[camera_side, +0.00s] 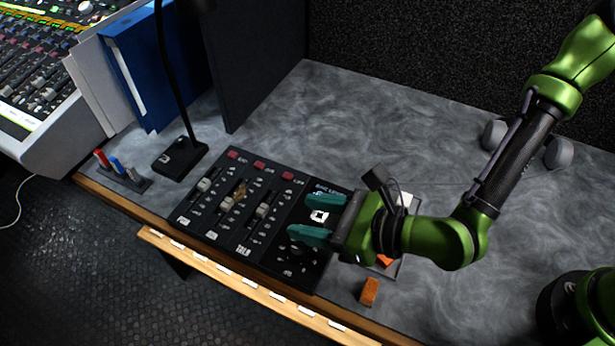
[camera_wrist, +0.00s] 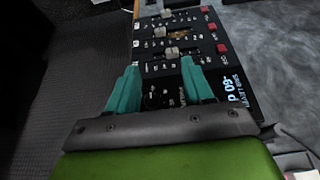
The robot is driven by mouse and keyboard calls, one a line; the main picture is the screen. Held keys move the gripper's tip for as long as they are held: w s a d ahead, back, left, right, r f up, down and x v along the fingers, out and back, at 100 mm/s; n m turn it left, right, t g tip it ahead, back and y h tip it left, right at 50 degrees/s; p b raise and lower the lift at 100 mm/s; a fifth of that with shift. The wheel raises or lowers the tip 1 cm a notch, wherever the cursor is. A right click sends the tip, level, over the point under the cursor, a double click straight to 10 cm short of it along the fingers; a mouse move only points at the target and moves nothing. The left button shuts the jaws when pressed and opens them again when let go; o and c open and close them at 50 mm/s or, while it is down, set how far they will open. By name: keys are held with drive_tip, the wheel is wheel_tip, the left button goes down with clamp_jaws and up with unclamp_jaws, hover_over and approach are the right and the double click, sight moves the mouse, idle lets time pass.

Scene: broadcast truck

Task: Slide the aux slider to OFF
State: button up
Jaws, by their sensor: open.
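The black control panel (camera_side: 222,221) lies on the grey worktop with three vertical sliders. The left slider cap (camera_side: 204,184) is near the upper part of its slot. The middle slider cap (camera_side: 239,194) has a brownish patch around it. The right slider cap (camera_side: 262,210) sits in its slot beside the last label. The labels are too small to tell surely which slider is aux. The caps also show in the wrist view, the nearest one (camera_wrist: 172,52) just past my fingertips. My gripper (camera_side: 298,214) is open and empty over the panel's right part, right of the sliders.
Red buttons (camera_side: 259,164) top the slider columns. A white square piece (camera_side: 319,216) shows between my fingers. A black stand base (camera_side: 180,158) and a small rack of coloured pieces (camera_side: 122,170) are left. An orange block (camera_side: 370,291) lies near the front edge. The right worktop is largely clear.

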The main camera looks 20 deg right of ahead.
sight(228, 203)
drive_tip(key=x, duration=1.7)
drive_tip(key=shift+r, duration=0.2)
drive_tip(key=shift+c, duration=0.3)
clamp_jaws()
